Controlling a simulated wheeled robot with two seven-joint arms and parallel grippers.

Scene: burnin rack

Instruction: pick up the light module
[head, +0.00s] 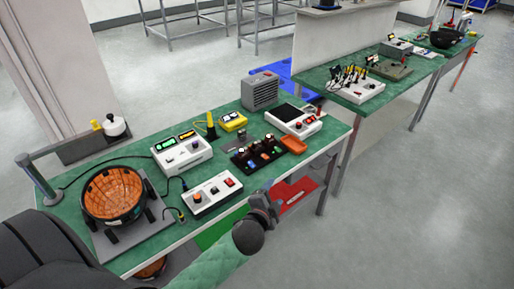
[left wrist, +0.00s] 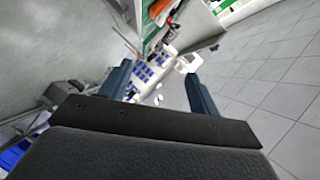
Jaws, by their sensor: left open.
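A black rack (head: 246,161) stands near the front edge of the green bench, with several small modules and knobs on it, some blue and orange. The modules are too small for me to tell which one is the light module. My left gripper (head: 269,190) is off the bench's front edge, to the right of the white box with the red switch, below the rack in the picture and apart from it. In the left wrist view my left gripper (left wrist: 160,88) has its two fingers wide apart with nothing held between them. My right gripper is not in view.
The white control box (head: 212,191) and an orange tray (head: 293,145) flank the rack on the green bench (head: 152,233). A white instrument (head: 294,119) and a grey vented box (head: 260,91) stand behind. A copper-coloured bowl (head: 113,193) is at left. Open floor lies right.

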